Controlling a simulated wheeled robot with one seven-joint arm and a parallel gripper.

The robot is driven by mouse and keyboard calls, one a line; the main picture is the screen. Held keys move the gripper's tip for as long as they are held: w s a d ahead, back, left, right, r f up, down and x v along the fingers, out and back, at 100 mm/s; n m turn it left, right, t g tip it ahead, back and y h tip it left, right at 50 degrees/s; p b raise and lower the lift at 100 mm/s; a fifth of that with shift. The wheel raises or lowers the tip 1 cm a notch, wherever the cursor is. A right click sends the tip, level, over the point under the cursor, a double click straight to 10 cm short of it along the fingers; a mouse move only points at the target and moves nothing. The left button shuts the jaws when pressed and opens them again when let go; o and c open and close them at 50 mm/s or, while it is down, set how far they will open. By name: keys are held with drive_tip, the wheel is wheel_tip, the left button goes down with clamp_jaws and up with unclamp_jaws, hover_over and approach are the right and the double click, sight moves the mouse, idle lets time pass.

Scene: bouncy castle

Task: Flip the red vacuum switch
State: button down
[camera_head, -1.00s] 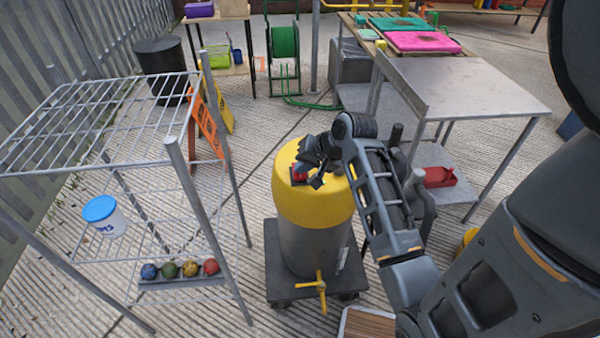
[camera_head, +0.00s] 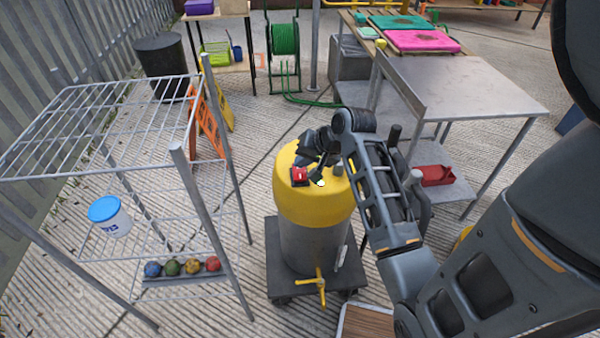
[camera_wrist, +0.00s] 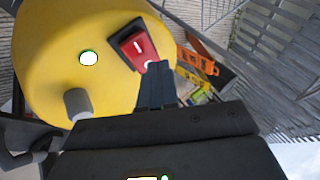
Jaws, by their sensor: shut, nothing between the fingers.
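The red vacuum switch (camera_head: 299,176) sits in a dark frame on the yellow top of the vacuum (camera_head: 315,205). In the wrist view the red switch (camera_wrist: 138,48) shows a white line mark and looks tilted in its frame. My gripper (camera_head: 319,178) is over the vacuum's top, just right of the switch. In the wrist view the shut fingers of my gripper (camera_wrist: 155,68) reach to the lower edge of the switch. They look at or very near it; I cannot tell whether they touch. Nothing is held.
A grey stub (camera_wrist: 77,104) and a white round spot (camera_wrist: 88,58) are on the yellow top. A wire rack (camera_head: 190,200) stands left, with a white tub (camera_head: 110,217) and several balls. A metal table (camera_head: 465,85) stands right. The vacuum rests on a dark wheeled base (camera_head: 280,285).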

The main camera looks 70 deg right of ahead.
sight(302, 174)
drive_tip(key=r+p, duration=0.2)
drive_tip(key=d+r+p, duration=0.1)
drive_tip(key=r+p, duration=0.1)
drive_tip(key=shift+w+r+p, duration=0.15)
drive_tip(key=shift+r+p, duration=0.15)
drive_tip(key=shift+a, duration=0.1)
idle(0.4)
drive_tip(key=shift+a+f, duration=0.25)
drive_tip(key=shift+a, duration=0.05)
drive_tip(key=s+a+f+n+t+h, duration=0.15)
drive_tip(key=a+n, duration=0.25)
drive_tip(key=a, duration=0.5)
drive_tip(key=s+a+n+t, duration=0.1)
drive_tip(key=s+a+n, duration=0.2)
drive_tip(key=a, duration=0.6)
drive_tip(key=s+a+r+n+t+y, duration=0.2)
drive_tip(key=s+a+r+n, duration=0.2)
drive_tip(key=a+r, duration=0.4)
drive_tip(key=s+a+r+n+t+y, duration=0.2)
drive_tip(key=s+a+r+n+t, duration=0.1)
drive_tip(key=s+a+r+n, duration=0.2)
drive_tip(key=s+a+r, duration=0.2)
drive_tip(key=a+r, duration=0.1)
drive_tip(key=a, duration=0.1)
drive_tip(key=shift+a+t, duration=0.1)
drive_tip(key=shift+t, duration=0.15)
